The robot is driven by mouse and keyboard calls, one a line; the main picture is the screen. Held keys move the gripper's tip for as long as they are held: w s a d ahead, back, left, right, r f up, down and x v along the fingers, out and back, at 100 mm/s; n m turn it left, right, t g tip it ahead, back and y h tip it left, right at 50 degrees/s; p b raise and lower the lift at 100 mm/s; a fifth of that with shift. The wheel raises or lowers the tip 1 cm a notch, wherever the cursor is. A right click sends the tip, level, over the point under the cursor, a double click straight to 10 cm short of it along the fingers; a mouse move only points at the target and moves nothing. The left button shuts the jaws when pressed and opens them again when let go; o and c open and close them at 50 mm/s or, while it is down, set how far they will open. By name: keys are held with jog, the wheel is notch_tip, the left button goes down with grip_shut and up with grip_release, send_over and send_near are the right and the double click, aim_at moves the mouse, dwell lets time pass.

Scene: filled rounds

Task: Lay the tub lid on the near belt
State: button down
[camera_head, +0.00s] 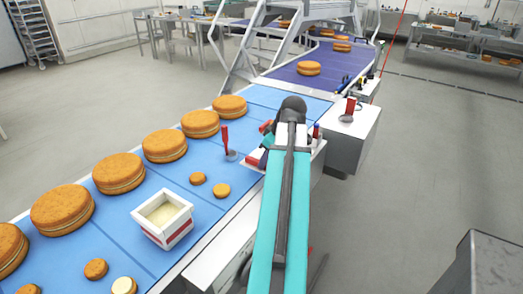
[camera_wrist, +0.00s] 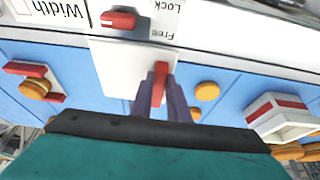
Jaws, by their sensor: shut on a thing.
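My gripper (camera_wrist: 160,100) is shut on the red grip of the white, square tub lid (camera_wrist: 112,65) in the wrist view. The lid looks level over the near edge of the blue near belt (camera_head: 112,235); I cannot tell whether it touches. In the head view my arm hides most of the lid and my fingers. The open white tub (camera_head: 163,217) with a red band stands on the belt to the left, pale contents showing. It also shows at the right of the wrist view (camera_wrist: 284,118).
Large round cakes (camera_head: 118,172) line the belt's far side. Small biscuits (camera_head: 221,190) lie between tub and gripper. A red lever (camera_head: 225,138) stands beyond them. A red item with a biscuit (camera_wrist: 32,82) lies left of the lid. A purple belt (camera_head: 292,74) lies behind.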

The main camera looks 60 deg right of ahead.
jog(key=w+d+p, duration=0.1)
jog(key=w+d, duration=0.1)
jog(key=d, duration=0.2)
jog(key=w+d+f+p, duration=0.1)
jog(key=w+d+p, duration=0.1)
jog(key=d, duration=0.3)
jog(key=w+d+p, duration=0.1)
jog(key=w+d, duration=0.3)
jog(key=shift+w+d+f, duration=0.2)
jog(key=shift+w, duration=0.05)
jog(key=shift+f+p, duration=0.2)
jog(key=shift+p, duration=0.15)
jog(key=shift+f+p, duration=0.75)
jog(key=shift+f, duration=0.9)
jog(key=shift+f, duration=0.1)
jog(key=c, duration=1.7)
grip_release()
jog(key=shift+r, duration=0.2)
